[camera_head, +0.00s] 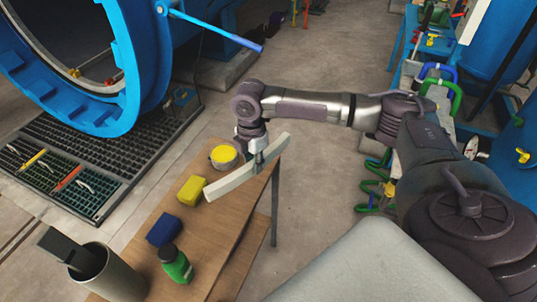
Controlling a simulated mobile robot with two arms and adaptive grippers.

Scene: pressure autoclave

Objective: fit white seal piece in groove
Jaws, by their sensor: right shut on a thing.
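The white seal piece (228,184) is a curved pale strip. The strip slants from upper right to lower left. The big blue autoclave ring (128,75) stands at the upper left with its round opening facing left. The groove cannot be made out clearly on its rim. My left gripper is not in view.
The wooden table (204,238) bears a yellow-topped tin (223,155), a yellow block (191,190), a blue block (163,229), a green bottle (176,264) and a grey bin (118,275). A blue bar (215,29) juts from the ring.

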